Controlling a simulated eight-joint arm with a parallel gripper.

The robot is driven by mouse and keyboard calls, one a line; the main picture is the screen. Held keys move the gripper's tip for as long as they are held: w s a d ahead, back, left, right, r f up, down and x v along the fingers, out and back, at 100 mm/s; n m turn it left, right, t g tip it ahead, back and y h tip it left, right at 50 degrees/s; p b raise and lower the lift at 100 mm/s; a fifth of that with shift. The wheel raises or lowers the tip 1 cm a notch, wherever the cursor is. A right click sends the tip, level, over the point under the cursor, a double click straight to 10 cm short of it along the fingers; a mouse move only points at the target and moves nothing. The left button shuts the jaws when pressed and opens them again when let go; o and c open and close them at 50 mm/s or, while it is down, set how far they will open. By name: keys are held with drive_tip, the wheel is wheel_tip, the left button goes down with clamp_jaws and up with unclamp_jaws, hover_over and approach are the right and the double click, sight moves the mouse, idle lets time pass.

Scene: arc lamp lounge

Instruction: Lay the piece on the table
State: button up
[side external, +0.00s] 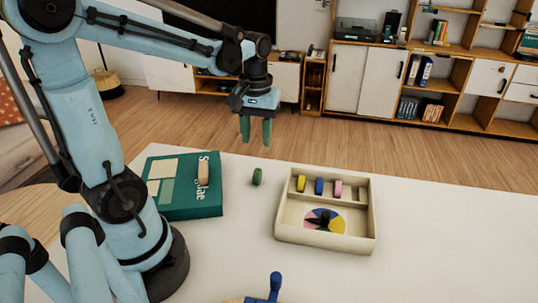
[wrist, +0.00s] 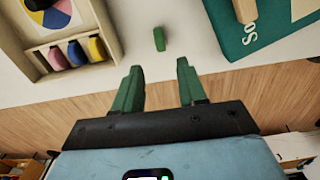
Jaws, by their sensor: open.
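A tan wooden piece (side external: 203,171) stands on the green book (side external: 180,211), near its right edge. The piece is partly cut off at the top of the wrist view (wrist: 244,11). A green piece (side external: 257,177) stands alone on the white table (side external: 440,235), between the book and the tray. It also shows in the wrist view (wrist: 159,38), ahead of the gap between my fingers. My gripper (side external: 255,142) is open and empty, with green fingers pointing down, raised above the table's far edge. Its fingers also show in the wrist view (wrist: 159,66).
A cream tray (side external: 312,240) holds yellow (side external: 301,183), blue (side external: 319,186) and pink (side external: 338,188) pieces in slots, and a coloured spinner disc (side external: 325,221). A blue object (side external: 275,287) is at the front edge of the picture. The table right of the tray is clear.

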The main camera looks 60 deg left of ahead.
drive_tip(key=s+d+r+m+t, duration=0.1)
drive_tip(key=d+m+t, duration=0.6)
drive_tip(key=d, duration=0.3)
drive_tip(key=shift+s+d+r+m, duration=0.25)
drive_tip(key=shift+r+m, duration=0.1)
drive_tip(key=shift+m, duration=0.55)
